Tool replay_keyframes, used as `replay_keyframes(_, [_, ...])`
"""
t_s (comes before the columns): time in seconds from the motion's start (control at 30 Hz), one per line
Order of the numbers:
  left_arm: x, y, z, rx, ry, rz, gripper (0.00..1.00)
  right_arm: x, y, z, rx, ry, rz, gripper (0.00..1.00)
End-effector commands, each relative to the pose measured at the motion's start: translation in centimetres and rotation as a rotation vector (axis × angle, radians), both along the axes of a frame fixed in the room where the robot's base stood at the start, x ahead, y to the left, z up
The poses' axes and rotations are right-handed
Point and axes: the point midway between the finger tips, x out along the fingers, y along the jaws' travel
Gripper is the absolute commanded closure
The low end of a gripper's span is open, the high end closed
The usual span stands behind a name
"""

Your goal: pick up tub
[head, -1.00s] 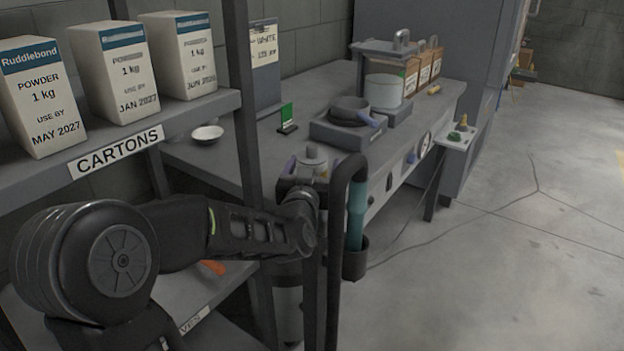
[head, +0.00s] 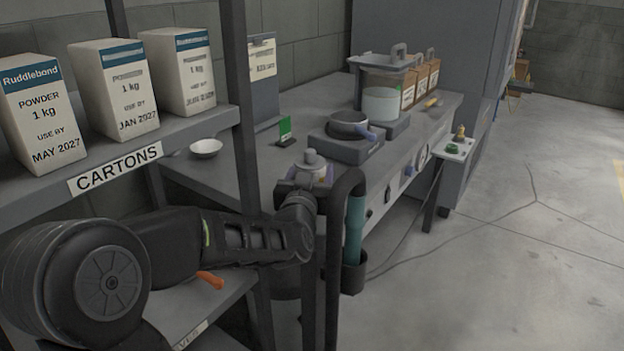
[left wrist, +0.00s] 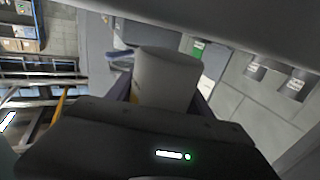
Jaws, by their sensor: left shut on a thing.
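The tub is a small pale grey-white cylinder with a yellow patch. My right gripper is in neither view.
A shelf with Ruddlebond cartons (head: 115,92) is at left, its upright (head: 240,90) close to my left arm. The bench (head: 215,180) holds a white bowl (head: 206,148), a hotplate with a pan (head: 348,125) and a lidded beaker (head: 381,103). Open floor (head: 480,280) lies at right.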

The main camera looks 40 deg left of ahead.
Motion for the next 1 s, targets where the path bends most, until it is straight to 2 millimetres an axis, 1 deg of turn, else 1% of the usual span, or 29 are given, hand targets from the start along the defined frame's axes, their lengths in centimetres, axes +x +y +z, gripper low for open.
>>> replay_keyframes(0.03, [0.0,0.0,1.6,0.003,-0.008,0.000,0.66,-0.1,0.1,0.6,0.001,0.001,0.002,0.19])
replay_keyframes(0.2, [0.0,0.0,5.1,0.003,-0.006,0.000,0.66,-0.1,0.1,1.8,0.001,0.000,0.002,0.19])
replay_keyframes(0.3, [0.0,0.0,6.7,0.003,-0.006,0.000,0.66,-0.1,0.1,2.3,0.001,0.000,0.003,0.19])
replay_keyframes(0.4, [0.0,0.0,7.7,0.002,-0.004,0.001,0.66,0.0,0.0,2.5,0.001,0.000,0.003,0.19])
replay_keyframes(0.53, [0.0,0.0,8.1,0.003,-0.003,0.000,0.66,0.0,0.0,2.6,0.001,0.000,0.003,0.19])
replay_keyframes(1.0, [0.0,0.0,8.0,0.002,-0.002,0.000,0.66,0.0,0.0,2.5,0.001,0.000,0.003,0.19])
